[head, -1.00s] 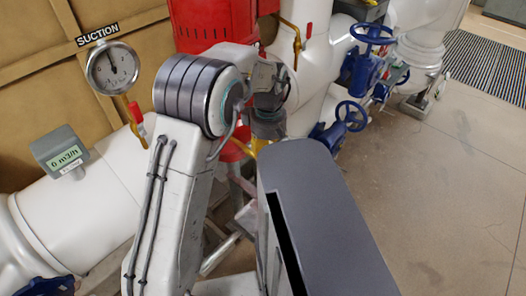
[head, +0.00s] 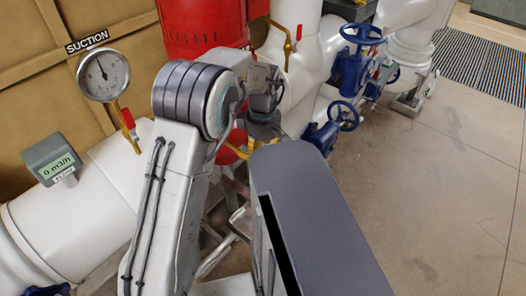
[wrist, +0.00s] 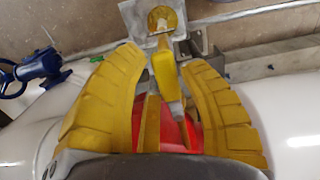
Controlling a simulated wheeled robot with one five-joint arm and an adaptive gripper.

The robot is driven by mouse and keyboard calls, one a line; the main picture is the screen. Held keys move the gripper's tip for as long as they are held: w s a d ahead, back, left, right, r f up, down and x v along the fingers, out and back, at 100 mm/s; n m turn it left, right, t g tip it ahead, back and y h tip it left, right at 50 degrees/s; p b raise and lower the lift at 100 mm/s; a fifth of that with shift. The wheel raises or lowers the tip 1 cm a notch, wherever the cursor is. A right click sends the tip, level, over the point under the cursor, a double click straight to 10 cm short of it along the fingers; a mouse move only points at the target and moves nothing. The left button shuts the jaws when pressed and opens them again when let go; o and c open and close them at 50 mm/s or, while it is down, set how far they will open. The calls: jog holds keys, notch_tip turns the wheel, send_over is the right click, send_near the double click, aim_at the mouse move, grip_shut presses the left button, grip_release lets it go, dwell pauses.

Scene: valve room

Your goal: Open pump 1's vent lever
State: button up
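In the wrist view my gripper (wrist: 164,66) has its two ribbed yellow fingers spread apart. A narrow yellow bar (wrist: 164,72) stands in the gap between the fingertips, with space on both sides. It may be the vent lever, but I see no label. Beyond it is a grey plate with a round brass-coloured disc (wrist: 163,19). A red part (wrist: 178,132) shows behind the fingers. In the head view my arm hides most of the gripper and whatever it faces; only bits of yellow and red show below my wrist.
A suction gauge (head: 103,75) with a red-handled brass valve (head: 128,120) stands at left, above a flow meter (head: 52,159). A red tank (head: 200,30), white pipes and blue handwheels (head: 362,33) lie beyond my arm. Bare floor (head: 440,190) is free at right.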

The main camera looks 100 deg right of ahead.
jog(key=o, duration=0.4)
jog(key=shift+r, duration=0.1)
jog(key=shift+r, duration=0.1)
notch_tip(320, 180, up, 12)
jog(key=shift+f, duration=0.1)
dwell(0.4)
dwell(0.8)
